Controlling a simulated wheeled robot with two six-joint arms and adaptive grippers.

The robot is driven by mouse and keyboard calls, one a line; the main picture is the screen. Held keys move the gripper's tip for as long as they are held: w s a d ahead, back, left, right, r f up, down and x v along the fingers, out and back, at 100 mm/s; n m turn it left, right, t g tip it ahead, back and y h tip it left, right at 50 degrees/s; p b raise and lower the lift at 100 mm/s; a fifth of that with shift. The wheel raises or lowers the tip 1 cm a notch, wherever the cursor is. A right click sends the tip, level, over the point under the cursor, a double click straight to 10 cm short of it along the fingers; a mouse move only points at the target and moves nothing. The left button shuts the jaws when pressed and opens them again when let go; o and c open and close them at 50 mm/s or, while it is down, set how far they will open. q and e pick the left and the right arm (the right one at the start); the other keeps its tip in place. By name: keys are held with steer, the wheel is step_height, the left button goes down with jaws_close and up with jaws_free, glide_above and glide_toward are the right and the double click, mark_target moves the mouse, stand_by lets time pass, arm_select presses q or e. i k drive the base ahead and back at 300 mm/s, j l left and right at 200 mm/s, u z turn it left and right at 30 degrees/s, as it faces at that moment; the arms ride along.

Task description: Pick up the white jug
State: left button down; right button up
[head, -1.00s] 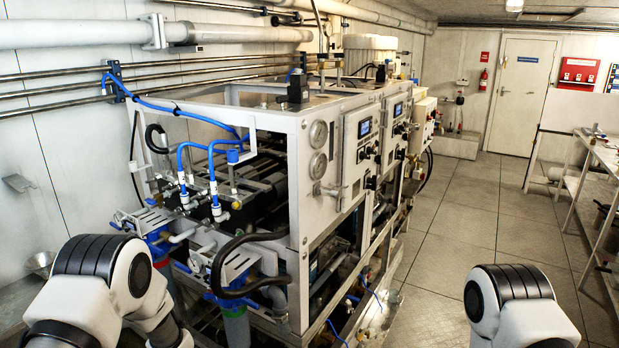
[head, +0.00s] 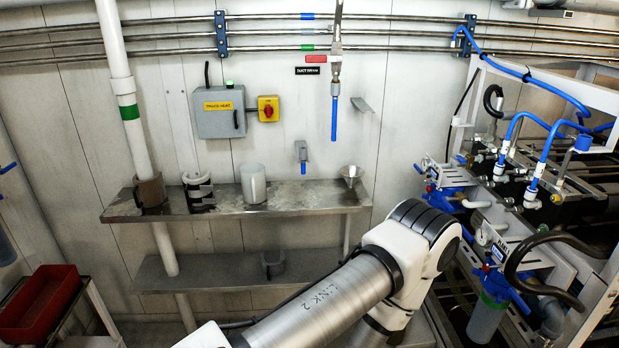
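The white jug (head: 253,184) stands upright on the upper metal shelf (head: 225,213) against the wall, near the shelf's middle. It looks like a plain white cylinder; no handle can be made out. Nothing stands directly in front of it. One of my arms crosses the lower middle of the head view, in front of the lower shelf and to the right of the jug. Neither of my grippers is in view.
A metal funnel (head: 351,174) sits right of the jug, and a dark-and-white clamp-like part (head: 198,191) sits left of it. A blue-tipped hose (head: 334,118) hangs above the shelf. A red bin (head: 38,302) is at lower left. The watermaker frame (head: 541,81) stands at right.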

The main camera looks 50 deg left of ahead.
mark_target(253, 175)
steer(key=u, duration=2.05)
